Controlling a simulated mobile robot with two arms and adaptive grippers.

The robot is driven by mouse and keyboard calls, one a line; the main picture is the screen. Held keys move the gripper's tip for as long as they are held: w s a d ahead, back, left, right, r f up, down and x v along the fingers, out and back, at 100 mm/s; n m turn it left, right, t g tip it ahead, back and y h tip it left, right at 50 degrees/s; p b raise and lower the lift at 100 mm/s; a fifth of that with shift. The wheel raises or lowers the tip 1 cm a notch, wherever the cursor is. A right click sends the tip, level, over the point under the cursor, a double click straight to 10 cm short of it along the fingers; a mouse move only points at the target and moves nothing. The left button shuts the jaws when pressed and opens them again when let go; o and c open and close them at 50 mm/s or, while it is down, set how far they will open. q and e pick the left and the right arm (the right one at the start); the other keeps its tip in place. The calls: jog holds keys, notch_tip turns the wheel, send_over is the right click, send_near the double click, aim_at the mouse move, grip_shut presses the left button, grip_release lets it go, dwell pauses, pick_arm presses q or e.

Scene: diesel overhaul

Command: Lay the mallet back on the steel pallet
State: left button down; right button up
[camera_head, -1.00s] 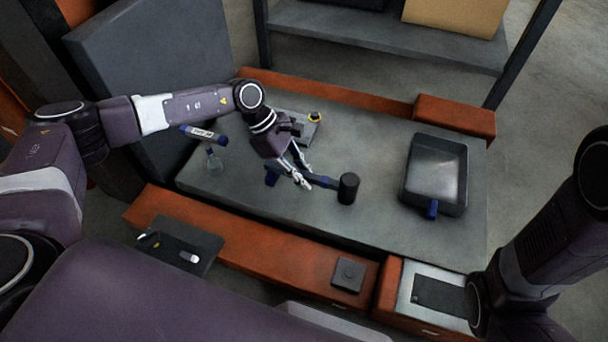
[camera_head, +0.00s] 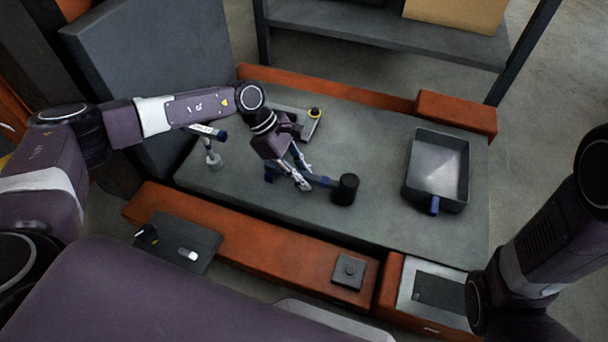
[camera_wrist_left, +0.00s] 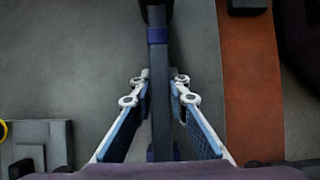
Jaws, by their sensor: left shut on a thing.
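The mallet has a black head (camera_head: 344,190) and a dark handle with blue parts, and it lies over the grey steel pallet (camera_head: 385,220) near its middle. My left gripper (camera_head: 303,184) is shut on the handle, with the head to the right of the fingers. In the left wrist view the handle (camera_wrist_left: 160,95) runs between the two fingertips (camera_wrist_left: 160,87), and the head (camera_wrist_left: 155,12) is cut off at the top edge. The mallet is at or just above the pallet; I cannot tell if it touches. My right gripper is not in view.
A dark tray (camera_head: 410,190) stands at the pallet's right. A blue-and-white tool on a small stand (camera_head: 213,160) and a grey part with a yellow ring (camera_head: 314,115) stand at left and back. Orange beams (camera_head: 240,245) border the pallet. Its front middle is clear.

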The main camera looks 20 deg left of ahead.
pick_arm(q)
jog(key=c, duration=1.8)
grip_release()
jog(key=shift+f, duration=0.1)
jog(key=v, duration=1.2)
